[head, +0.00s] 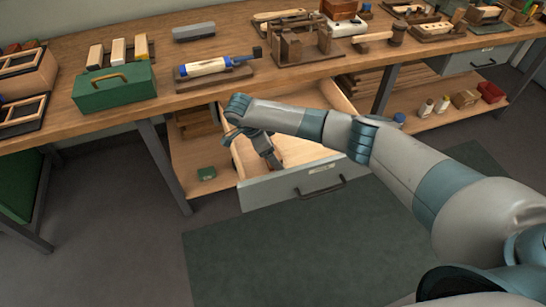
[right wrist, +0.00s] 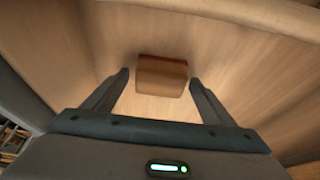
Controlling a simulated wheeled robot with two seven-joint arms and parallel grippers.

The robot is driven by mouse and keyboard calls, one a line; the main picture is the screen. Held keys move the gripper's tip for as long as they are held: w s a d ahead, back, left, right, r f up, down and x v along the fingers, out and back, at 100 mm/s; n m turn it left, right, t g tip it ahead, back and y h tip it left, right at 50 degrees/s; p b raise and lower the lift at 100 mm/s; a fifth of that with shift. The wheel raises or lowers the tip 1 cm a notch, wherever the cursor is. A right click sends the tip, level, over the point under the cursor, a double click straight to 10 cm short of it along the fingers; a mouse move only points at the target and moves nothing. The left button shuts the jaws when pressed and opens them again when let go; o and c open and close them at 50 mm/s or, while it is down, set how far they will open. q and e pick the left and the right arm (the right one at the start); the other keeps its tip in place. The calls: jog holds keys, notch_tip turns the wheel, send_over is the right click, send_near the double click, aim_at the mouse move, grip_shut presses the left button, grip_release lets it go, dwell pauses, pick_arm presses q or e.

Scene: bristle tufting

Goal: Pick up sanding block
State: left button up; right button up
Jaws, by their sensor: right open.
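The sanding block (right wrist: 162,77), a wood-coloured block with a dark red strip along its far edge, lies on the floor of the open drawer (head: 315,180). In the right wrist view it sits ahead of my right gripper (right wrist: 160,82), roughly centred between the two fingers, with a gap on each side. My right gripper also shows in the head view (head: 274,163), reaching down into the drawer. It is open and empty. In the head view the block is mostly hidden by my gripper. My left gripper is not in view.
The drawer's walls surround my right gripper, and its grey front has a dark handle (head: 322,186). The workbench (head: 150,112) above holds a green toolbox (head: 115,88), a blue-and-white tool (head: 207,67) and wooden fixtures. The drawer floor around the block looks clear.

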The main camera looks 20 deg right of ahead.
jog(key=c, duration=1.2)
jog(key=shift+o, duration=0.2)
notch_tip(320, 180, up, 10)
jog(key=shift+o, duration=0.7)
jog(key=shift+r, duration=0.1)
